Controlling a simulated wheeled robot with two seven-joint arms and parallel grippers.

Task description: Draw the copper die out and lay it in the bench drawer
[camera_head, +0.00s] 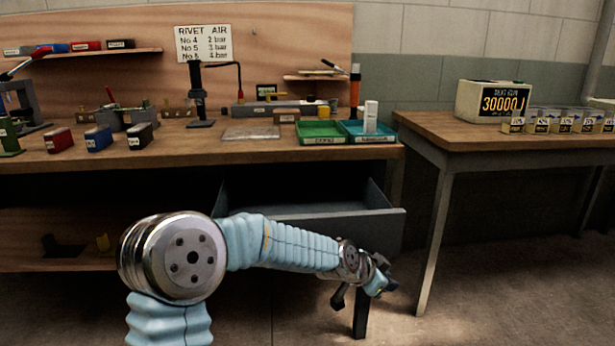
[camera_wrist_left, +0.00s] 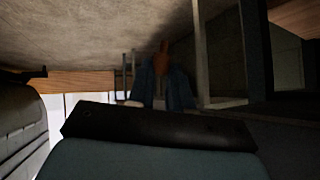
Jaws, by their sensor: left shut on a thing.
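The bench drawer (camera_head: 330,216) stands pulled open under the workbench. Dark parts hang below the wrist; I cannot tell which are fingers and which is the held thing. The left wrist view is dark, with a small orange-brown shape (camera_wrist_left: 162,58) in its upper middle that I cannot identify. I cannot make out the copper die with certainty. My right gripper is not in view.
The workbench (camera_head: 180,157) carries a green tray (camera_head: 322,132), a teal tray (camera_head: 366,131) and colored blocks (camera_head: 98,138). A second table (camera_head: 450,128) at the right bears a 30000 J box (camera_head: 492,102). Floor between the two is clear.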

